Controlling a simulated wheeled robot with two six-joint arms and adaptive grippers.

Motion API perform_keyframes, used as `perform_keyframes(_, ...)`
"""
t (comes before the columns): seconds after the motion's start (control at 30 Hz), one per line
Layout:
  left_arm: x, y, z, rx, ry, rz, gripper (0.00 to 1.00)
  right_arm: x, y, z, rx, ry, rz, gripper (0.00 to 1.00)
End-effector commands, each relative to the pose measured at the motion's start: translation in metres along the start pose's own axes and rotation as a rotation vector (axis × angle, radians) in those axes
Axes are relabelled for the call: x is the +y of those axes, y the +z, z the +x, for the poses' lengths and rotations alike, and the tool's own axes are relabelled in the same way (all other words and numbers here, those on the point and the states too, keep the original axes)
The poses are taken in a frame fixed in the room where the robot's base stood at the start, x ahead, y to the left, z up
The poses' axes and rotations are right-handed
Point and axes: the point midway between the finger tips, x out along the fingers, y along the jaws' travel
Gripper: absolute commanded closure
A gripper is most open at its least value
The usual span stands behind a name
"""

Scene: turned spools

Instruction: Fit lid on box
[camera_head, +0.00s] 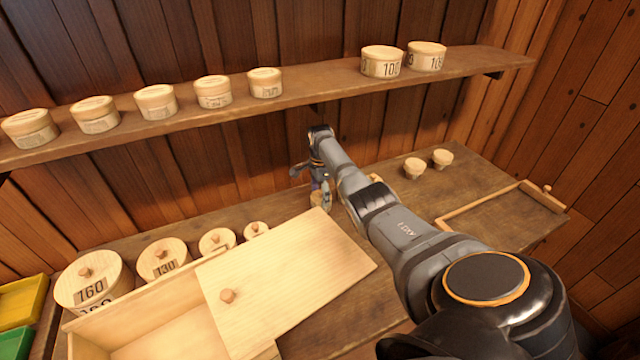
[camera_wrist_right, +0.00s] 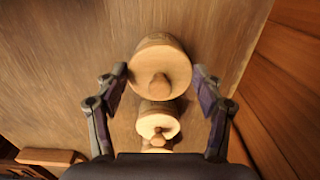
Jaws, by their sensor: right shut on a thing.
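My right gripper (camera_head: 318,190) is low over the bench, beyond the flat lid. In the wrist view its fingers (camera_wrist_right: 160,82) are shut on a small round wooden piece (camera_wrist_right: 160,52) with a knob. I cannot tell whether this is a lid alone or a lidded box. A pale rectangular box (camera_head: 90,325) stands at the front left, partly open. Its flat knobbed lid (camera_head: 300,265) lies skewed across its right part and beyond. Round lidded boxes stand in a row behind it, among them the 160 box (camera_head: 92,275) and the 130 box (camera_head: 163,258). My left gripper is out of view.
Two small round pieces (camera_head: 414,168) stand on the bench (camera_head: 480,178) right of my arm. A framed panel with a knob (camera_head: 505,213) lies at the right. A shelf (camera_head: 330,90) with several round boxes overhangs the back. Yellow (camera_head: 22,300) and green bins are at the left.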

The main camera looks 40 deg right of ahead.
Motion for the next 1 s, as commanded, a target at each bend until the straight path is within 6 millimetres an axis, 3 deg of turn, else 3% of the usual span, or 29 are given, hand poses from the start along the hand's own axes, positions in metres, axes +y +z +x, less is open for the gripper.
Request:
perform_keyframes(0.23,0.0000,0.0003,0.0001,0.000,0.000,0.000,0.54,-0.0001,0.0000,-0.0001,0.000,0.000,0.000,0.51)
perform_keyframes(0.27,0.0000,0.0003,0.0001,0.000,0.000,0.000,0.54,-0.0001,0.0000,-0.0001,0.000,0.000,0.000,0.27)
perform_keyframes(0.43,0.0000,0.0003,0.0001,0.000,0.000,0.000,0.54,0.0000,-0.0001,-0.0002,0.000,0.000,0.000,0.05)
perform_keyframes(1.0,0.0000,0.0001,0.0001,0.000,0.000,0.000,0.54,0.0001,-0.0002,-0.0001,0.000,0.000,0.000,0.00)
